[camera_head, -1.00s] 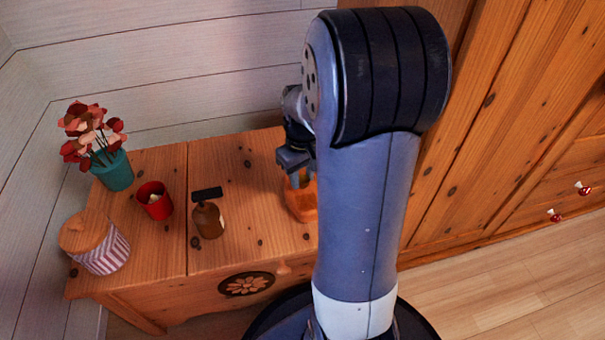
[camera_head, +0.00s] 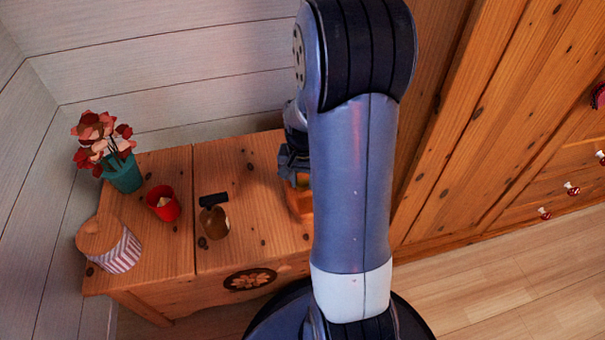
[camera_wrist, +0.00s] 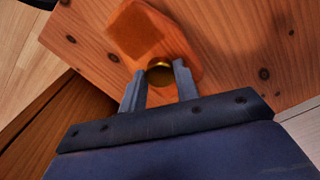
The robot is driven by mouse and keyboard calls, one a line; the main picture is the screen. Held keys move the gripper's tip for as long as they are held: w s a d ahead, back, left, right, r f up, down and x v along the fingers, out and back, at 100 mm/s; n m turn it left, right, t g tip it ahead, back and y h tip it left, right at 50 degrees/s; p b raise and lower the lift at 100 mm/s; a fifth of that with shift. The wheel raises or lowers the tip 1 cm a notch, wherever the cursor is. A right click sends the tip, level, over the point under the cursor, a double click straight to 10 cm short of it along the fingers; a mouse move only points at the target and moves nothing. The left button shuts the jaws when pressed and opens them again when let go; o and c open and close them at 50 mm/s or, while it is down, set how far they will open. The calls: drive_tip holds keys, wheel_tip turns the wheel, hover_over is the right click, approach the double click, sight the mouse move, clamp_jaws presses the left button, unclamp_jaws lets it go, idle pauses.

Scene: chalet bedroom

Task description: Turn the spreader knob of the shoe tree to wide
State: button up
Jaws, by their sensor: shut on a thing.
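The shoe tree (camera_head: 298,204) is an orange wooden piece on the dresser top in the head view, partly hidden by my arm and gripper. In the wrist view the shoe tree (camera_wrist: 138,32) shows a blocky wooden part, with the round brass spreader knob (camera_wrist: 164,74) at its near end. My gripper (camera_wrist: 159,72) has one finger on each side of the knob and is shut on it. In the head view my gripper (camera_head: 290,178) is low over the shoe tree, and the knob is hidden. I cannot read the knob's setting.
A wooden wardrobe (camera_head: 480,130) stands to the right.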

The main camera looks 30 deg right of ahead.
sight(303, 183)
drive_tip(key=m+p, duration=0.2)
drive_tip(key=m, duration=0.2)
drive_tip(key=shift+r, duration=0.1)
drive_tip(key=m+p, duration=0.1)
drive_tip(key=m, duration=0.3)
drive_tip(key=shift+m, duration=0.3)
idle(0.4)
drive_tip(key=o, duration=1)
wheel_tip(303, 183, up, 11)
drive_tip(key=p, duration=0.3)
drive_tip(key=shift+f+p, duration=0.2)
drive_tip(key=shift+p, duration=0.2)
